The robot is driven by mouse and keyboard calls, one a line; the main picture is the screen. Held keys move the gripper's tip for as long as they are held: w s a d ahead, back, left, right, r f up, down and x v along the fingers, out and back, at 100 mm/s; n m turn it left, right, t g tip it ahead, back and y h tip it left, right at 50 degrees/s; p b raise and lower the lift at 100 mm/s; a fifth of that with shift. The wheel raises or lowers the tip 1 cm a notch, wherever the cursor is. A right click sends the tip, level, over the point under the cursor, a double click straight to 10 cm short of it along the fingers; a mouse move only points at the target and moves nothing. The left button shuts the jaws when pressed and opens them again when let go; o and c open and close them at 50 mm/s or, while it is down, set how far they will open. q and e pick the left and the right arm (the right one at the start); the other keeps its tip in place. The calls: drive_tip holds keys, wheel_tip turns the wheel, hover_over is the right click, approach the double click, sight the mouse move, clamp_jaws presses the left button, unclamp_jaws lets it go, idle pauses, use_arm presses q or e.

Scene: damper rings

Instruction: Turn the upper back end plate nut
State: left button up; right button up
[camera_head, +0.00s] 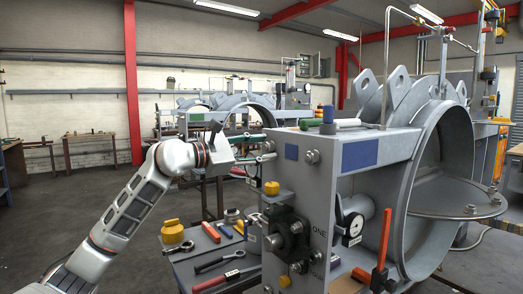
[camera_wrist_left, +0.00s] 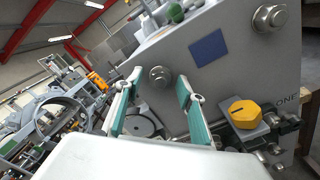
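The grey end plate (camera_head: 296,178) has a blue square and two upper nuts. The back upper nut (camera_head: 268,147) is at its left edge in the head view; the other upper nut (camera_head: 312,157) is to the right of the blue square. My left gripper (camera_head: 264,148) is open, its teal-padded fingers on either side of the back nut. In the left wrist view the back nut (camera_wrist_left: 160,76) shows between the fingertips (camera_wrist_left: 161,85), with gaps on both sides. Whether the fingertips reach over the nut is unclear. My right gripper is not in view.
A tool table (camera_head: 195,270) with wrenches stands below my left arm. Open floor lies left.

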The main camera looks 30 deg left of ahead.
use_arm(q)
drive_tip(key=shift+f, duration=0.1)
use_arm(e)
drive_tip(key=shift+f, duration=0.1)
use_arm(q)
drive_tip(key=shift+s+a+b, duration=0.25)
drive_tip(key=shift+s+b, duration=0.1)
drive_tip(key=shift+s, duration=0.15)
drive_tip(key=shift+s+a, duration=0.1)
drive_tip(key=shift+s, duration=0.3)
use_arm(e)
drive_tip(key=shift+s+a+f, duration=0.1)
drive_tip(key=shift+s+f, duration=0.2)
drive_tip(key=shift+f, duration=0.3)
